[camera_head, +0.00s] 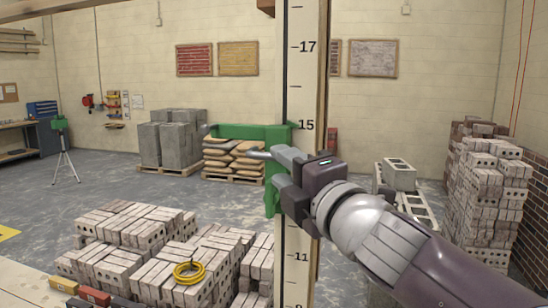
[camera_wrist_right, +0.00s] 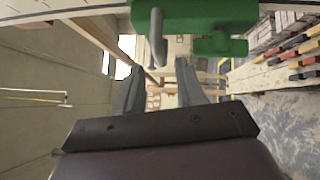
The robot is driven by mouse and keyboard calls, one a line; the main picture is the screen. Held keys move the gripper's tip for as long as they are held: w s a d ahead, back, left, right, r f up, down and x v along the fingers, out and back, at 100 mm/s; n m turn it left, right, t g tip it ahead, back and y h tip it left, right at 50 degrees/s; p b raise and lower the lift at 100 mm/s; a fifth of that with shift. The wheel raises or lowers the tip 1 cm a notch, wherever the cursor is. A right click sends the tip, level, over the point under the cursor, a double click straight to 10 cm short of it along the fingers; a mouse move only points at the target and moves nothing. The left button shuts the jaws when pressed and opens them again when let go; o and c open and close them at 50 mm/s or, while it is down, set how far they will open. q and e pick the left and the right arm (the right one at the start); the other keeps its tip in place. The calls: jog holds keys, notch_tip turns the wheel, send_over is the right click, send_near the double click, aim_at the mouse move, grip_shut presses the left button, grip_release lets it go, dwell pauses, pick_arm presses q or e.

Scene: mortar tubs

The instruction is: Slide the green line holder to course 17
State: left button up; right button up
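The green line holder (camera_head: 250,131) sits on the tall white numbered pole (camera_head: 301,80), its upper arm just below the 15 mark and reaching left. The 17 mark is higher up. In the right wrist view the green holder (camera_wrist_right: 195,14) spans the top, with a grey peg hanging from it. My right gripper (camera_head: 277,168) is at the holder from the right, partly overlapping it. In the wrist view its two fingers (camera_wrist_right: 158,68) stand apart, with the peg near the gap and no clear grip. Whether they touch the holder cannot be told. My left gripper is not in view.
Brick stacks (camera_head: 130,235) with a yellow line coil (camera_head: 188,272) stand at the lower left. A tall brick pile (camera_head: 485,190) and grey blocks (camera_head: 398,175) stand on the right. Sacks on a pallet (camera_head: 232,157) are behind. The pole above the holder looks clear.

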aim_at(273, 159)
jog(key=x, duration=0.5)
jog(key=shift+w+d, duration=0.15)
jog(key=shift+d, duration=0.25)
jog(key=shift+w+a, duration=0.2)
jog(key=shift+a, duration=0.2)
jog(key=shift+d, duration=0.2)
jog(key=shift+s+d, duration=0.1)
grip_shut()
pick_arm(q)
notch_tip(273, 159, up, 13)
jog(key=p, duration=1.3)
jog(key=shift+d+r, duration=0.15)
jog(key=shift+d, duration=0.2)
pick_arm(e)
notch_tip(273, 159, up, 14)
jog(key=shift+f, duration=0.2)
jog(key=shift+c, duration=0.4)
grip_release()
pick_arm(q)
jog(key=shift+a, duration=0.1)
pick_arm(e)
jog(key=shift+o, duration=0.4)
